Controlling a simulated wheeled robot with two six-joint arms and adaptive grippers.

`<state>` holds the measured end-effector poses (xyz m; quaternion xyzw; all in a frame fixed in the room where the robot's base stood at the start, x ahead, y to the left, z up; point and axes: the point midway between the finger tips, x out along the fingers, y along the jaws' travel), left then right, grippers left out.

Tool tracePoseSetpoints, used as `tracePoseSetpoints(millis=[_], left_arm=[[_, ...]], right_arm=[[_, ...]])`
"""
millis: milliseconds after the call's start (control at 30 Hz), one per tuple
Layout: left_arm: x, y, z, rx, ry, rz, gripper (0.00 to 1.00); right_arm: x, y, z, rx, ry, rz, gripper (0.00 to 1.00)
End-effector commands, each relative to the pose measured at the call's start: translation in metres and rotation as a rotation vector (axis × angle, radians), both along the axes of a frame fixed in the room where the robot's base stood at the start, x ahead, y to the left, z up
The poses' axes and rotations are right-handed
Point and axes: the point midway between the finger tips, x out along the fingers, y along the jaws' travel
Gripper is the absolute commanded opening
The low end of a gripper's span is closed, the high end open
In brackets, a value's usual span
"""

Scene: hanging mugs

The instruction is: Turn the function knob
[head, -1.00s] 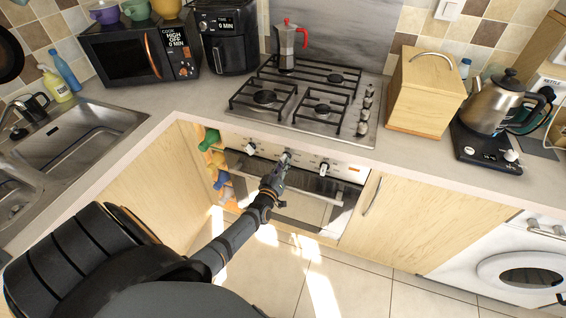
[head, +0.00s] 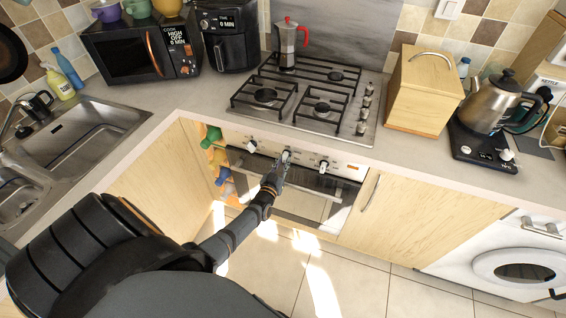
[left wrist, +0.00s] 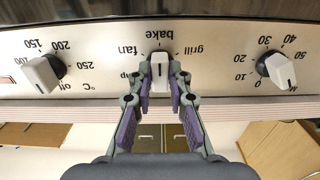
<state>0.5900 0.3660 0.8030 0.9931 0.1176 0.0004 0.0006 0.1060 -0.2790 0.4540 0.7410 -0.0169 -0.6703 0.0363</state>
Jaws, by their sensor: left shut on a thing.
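The oven (head: 310,200) stands under the counter with a row of three knobs on its front panel. The function knob (left wrist: 159,72) is the middle one, marked with words such as fan, bake and grill in the left wrist view, where the lettering looks upside down. My left gripper (left wrist: 159,75) is shut on this knob, with one finger on each side of it. In the head view my left gripper (head: 284,158) reaches the middle of the panel and partly hides the knob. My right gripper is not in view.
The temperature knob (left wrist: 43,74) and the timer knob (left wrist: 277,70) sit on either side, clear of the fingers. The oven handle and door lie just below. A gas hob (head: 310,100) is above on the counter. The floor in front is clear.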

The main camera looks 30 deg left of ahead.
Motion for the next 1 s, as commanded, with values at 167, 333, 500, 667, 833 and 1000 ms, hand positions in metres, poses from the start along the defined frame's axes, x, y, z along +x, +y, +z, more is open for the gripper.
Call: tracePoseSetpoints(millis=[167, 333, 500, 667, 833, 1000], left_arm=[[-0.001, 0.000, -0.003, 0.002, 0.007, 0.000, 0.00], [-0.001, 0.000, -0.003, 0.001, 0.006, 0.000, 0.00], [-0.001, 0.000, -0.002, 0.001, 0.004, 0.000, 0.37], [0.000, 0.000, -0.001, 0.001, 0.003, 0.000, 0.41], [-0.002, 0.000, -0.001, 0.001, 0.002, 0.000, 0.41], [-0.025, -0.006, -0.002, 0.000, 0.004, -0.001, 0.41]], right_arm=[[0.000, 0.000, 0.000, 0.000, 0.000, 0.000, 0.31], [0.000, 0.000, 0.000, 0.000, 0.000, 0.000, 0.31], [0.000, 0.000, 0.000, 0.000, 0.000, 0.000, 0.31], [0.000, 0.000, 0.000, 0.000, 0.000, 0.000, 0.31], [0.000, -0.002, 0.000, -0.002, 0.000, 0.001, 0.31], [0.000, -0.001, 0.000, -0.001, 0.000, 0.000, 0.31]])
